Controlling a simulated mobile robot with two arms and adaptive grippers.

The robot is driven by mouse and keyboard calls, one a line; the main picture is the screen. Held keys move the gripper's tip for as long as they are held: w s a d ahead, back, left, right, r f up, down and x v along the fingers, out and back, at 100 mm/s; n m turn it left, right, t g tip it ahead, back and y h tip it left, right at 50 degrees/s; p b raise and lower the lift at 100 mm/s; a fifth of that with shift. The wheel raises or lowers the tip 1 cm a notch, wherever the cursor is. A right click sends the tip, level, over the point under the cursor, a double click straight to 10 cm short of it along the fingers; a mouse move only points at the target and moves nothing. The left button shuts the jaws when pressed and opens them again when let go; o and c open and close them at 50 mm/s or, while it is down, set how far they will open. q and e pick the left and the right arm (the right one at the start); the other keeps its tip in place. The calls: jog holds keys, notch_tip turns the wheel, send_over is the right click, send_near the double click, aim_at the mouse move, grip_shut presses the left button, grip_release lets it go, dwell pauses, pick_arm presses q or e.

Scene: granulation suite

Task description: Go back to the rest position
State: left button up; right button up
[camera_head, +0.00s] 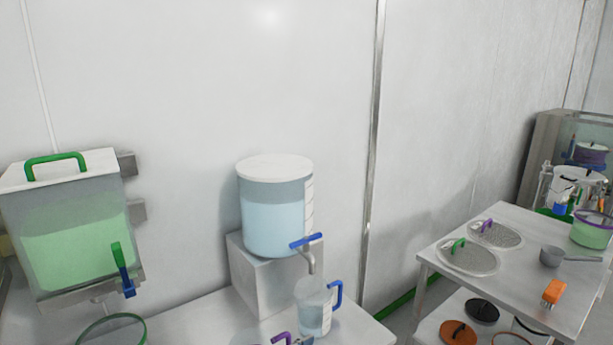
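The task names no object. Neither of my grippers shows in the head view, so I cannot see what they hold or whether they are open. A clear cylindrical tank (275,222) of pale blue liquid with a white lid stands on a grey block (262,283). Its tap has a blue lever (306,240). A clear measuring jug (314,309) with a blue handle stands below the spout, on the near table.
A wall-mounted hopper (72,232) of green material is at left, above a green-rimmed sieve (112,331). A wall stands behind.

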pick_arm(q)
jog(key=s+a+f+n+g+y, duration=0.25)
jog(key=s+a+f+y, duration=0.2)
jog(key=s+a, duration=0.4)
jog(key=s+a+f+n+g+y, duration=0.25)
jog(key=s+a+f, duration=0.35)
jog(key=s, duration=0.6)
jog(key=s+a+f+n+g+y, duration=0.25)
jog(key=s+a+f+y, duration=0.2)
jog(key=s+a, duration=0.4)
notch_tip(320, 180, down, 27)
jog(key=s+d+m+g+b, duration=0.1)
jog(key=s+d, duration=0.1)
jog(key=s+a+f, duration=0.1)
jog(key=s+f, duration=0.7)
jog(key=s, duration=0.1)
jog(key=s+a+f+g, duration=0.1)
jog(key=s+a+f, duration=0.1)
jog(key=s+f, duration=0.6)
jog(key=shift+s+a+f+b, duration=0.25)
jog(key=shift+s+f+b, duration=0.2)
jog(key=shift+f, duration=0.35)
